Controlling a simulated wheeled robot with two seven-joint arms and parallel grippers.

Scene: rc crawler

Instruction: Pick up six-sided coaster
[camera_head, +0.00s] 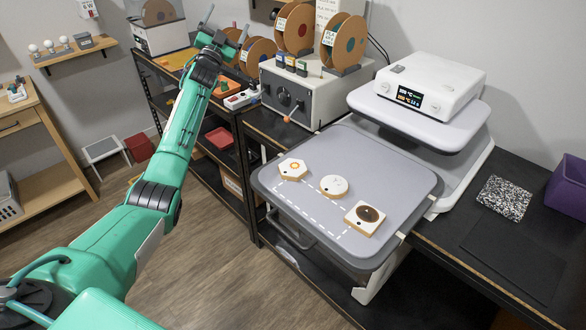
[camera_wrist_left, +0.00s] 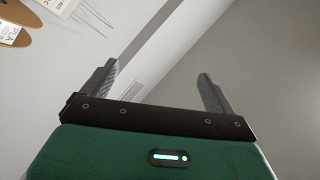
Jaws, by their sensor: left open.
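The six-sided coaster (camera_head: 292,169) is white with a wooden edge and an orange ring on top. It lies flat at the left back of the grey platform (camera_head: 390,180). A round white coaster (camera_head: 334,186) lies to its right, and a square coaster (camera_head: 364,217) with a dark round centre lies nearer the front right. My left gripper (camera_head: 210,32) is raised up and to the left of the platform, well away from the coasters. In the left wrist view the gripper (camera_wrist_left: 158,85) is open, with nothing between its fingers. My right gripper is not in view.
A heat-press-like machine with a white control box (camera_head: 430,85) stands behind the platform. A grey box (camera_head: 310,92) with spools (camera_head: 295,28) on it stands at the back. A purple bin (camera_head: 568,187) and a speckled sheet (camera_head: 504,198) lie at the right.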

